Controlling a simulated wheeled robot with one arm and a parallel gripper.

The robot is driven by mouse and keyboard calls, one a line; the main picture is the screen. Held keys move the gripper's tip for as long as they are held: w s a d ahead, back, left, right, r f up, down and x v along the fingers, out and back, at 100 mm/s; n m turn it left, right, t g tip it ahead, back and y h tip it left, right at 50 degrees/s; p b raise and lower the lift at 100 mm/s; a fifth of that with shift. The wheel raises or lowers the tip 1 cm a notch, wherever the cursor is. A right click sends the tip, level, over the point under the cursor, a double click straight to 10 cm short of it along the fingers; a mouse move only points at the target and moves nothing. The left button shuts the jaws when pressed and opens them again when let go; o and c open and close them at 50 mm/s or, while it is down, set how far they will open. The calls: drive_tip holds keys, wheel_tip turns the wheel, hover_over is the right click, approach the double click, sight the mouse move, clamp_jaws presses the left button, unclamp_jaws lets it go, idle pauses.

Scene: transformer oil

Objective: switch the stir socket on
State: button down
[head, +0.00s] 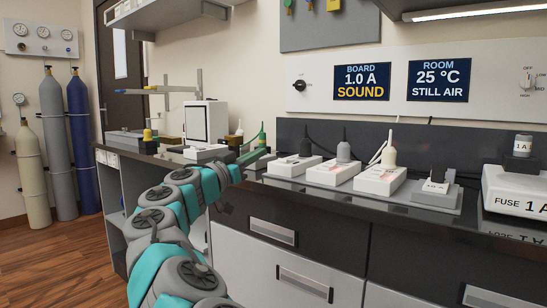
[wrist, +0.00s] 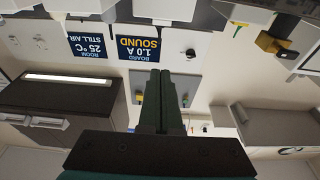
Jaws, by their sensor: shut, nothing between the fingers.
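Several white socket blocks stand in a row on the dark bench in the head view: one with a dark plug (head: 293,167), one with a grey plug (head: 332,174) and one with a cream plug (head: 379,181). Their labels are too small to read, so I cannot tell which is the stir socket. My gripper (head: 259,154) is at the left end of this row, just above the bench and apart from the three blocks. In the wrist view its two dark green fingers (wrist: 160,74) are together with nothing between them. The wrist view is upside down.
A wall panel shows a board display (head: 361,78) reading 1.0 A SOUND and a room display (head: 440,80). A fuse box (head: 515,203) stands at the right. A white instrument (head: 206,121) stands behind my arm. Gas cylinders (head: 82,140) stand far left.

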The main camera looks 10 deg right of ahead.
sight(287, 159)
drive_tip(key=p+x, duration=0.2)
drive_tip(key=x, duration=0.7)
drive_tip(key=shift+w+d+r, duration=0.15)
drive_tip(key=shift+w+d, duration=0.15)
drive_tip(key=shift+s+a+f+p, duration=0.1)
drive_tip(key=shift+f+p, duration=0.1)
drive_tip(key=shift+f, duration=0.8)
drive_tip(key=shift+s+a+f+p, duration=0.1)
drive_tip(key=shift+f+p, duration=0.1)
drive_tip(key=shift+f, duration=0.8)
